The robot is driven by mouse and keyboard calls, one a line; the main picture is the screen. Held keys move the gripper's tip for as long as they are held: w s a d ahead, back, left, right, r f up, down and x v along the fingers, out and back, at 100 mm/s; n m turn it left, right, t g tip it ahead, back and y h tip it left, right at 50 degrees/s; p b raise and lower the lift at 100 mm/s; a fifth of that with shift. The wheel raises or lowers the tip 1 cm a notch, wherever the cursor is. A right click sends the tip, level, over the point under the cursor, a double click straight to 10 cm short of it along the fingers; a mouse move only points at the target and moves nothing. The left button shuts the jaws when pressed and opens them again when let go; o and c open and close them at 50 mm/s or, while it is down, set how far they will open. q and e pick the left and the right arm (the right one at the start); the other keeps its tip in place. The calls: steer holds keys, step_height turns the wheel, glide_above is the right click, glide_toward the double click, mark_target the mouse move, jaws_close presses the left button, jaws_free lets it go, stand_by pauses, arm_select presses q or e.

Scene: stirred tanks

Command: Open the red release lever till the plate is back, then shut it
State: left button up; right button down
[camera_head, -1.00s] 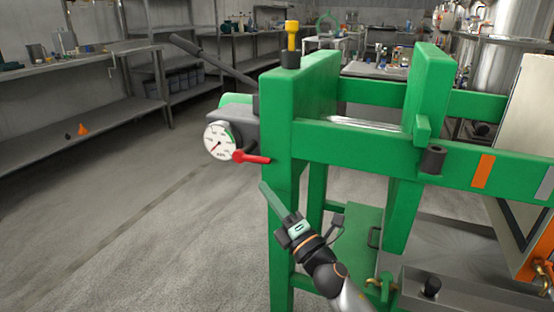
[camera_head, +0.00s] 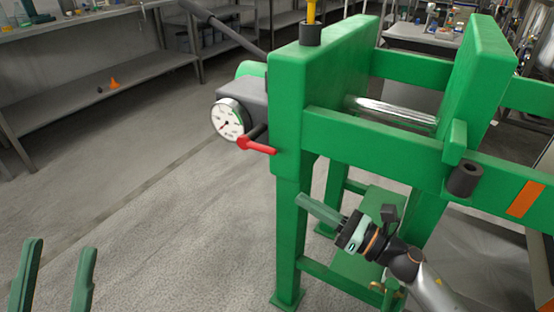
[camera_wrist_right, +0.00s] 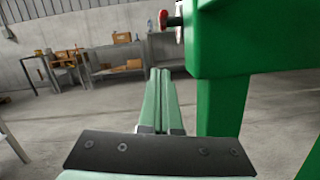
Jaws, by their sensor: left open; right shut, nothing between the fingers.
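The red release lever (camera_head: 257,145) sticks out to the right below the round gauge (camera_head: 229,119) on the green press frame. It also shows in the right wrist view as a red tip (camera_wrist_right: 165,19) at the top. The pressure plate (camera_head: 482,85) is the upright green slab on the rails, with a shiny rod (camera_head: 395,112) between it and the end post. My right gripper (camera_head: 300,199) is shut and empty, below and to the right of the lever and apart from it; its fingers also show in the wrist view (camera_wrist_right: 161,78). My left gripper (camera_head: 55,265) is open and empty at the lower left.
A dark pump handle (camera_head: 222,27) slants up left from the press. A yellow-topped fitting (camera_head: 311,25) stands on the end post. Shelves (camera_head: 100,85) line the left wall. The floor (camera_head: 160,210) left of the press is clear.

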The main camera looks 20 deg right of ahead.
mark_target(260, 148)
arm_select(q)
step_height(260, 148, up, 2)
steer(key=shift+a+r+p, duration=0.1)
steer(key=shift+r+p, duration=0.1)
steer(key=shift+p, duration=1)
arm_select(e)
steer(key=w+a+r, duration=0.1)
steer(key=w+r, duration=0.1)
steer(key=w+a+r, duration=0.1)
steer(key=w+a, duration=0.1)
steer(key=w, duration=0.1)
steer(key=w+a+r, duration=0.1)
steer(key=w+r, duration=0.1)
steer(key=w, duration=0.1)
steer(key=shift+a+r, duration=0.3)
steer(key=shift+a, duration=0.05)
